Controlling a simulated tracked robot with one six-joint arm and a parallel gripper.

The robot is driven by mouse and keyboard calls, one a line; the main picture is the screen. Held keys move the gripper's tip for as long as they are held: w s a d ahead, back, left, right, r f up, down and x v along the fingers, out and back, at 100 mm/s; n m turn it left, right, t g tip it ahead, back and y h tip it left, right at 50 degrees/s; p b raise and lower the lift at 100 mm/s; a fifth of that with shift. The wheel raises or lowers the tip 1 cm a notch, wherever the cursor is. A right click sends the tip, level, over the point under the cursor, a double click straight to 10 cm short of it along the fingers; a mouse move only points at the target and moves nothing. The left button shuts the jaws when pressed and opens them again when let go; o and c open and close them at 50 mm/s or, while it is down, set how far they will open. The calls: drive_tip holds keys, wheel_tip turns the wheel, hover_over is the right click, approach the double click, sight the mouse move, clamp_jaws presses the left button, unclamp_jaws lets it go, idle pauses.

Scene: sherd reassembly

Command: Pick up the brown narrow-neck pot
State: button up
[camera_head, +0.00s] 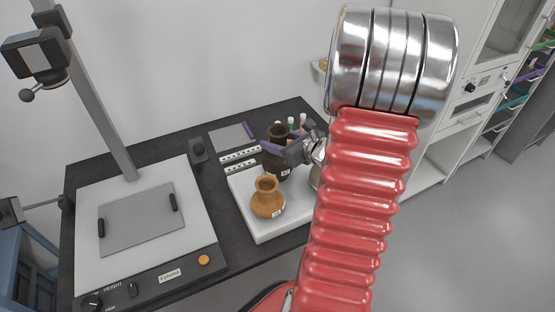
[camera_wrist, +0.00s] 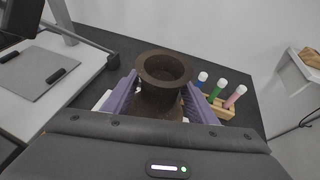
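The dark brown narrow-neck pot (camera_head: 278,166) stands upright on a white slab, with a small label on its body. In the wrist view its round mouth and neck (camera_wrist: 163,72) are in the middle of the picture. My gripper (camera_head: 262,139) reaches in from the right with purple fingers on either side of the neck, below the rim. In the wrist view my gripper (camera_wrist: 160,88) looks open around the pot. Whether either finger touches it is unclear. Its lower body is partly hidden. A tan narrow-neck pot (camera_head: 267,198) stands in front of it.
The white slab (camera_head: 283,228) sits on a dark table. A stand with a grey plate (camera_head: 143,221) is at left. Black-and-white scale bars (camera_head: 239,155) lie beside the slab.

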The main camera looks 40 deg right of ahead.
clamp_jaws()
idle(0.4)
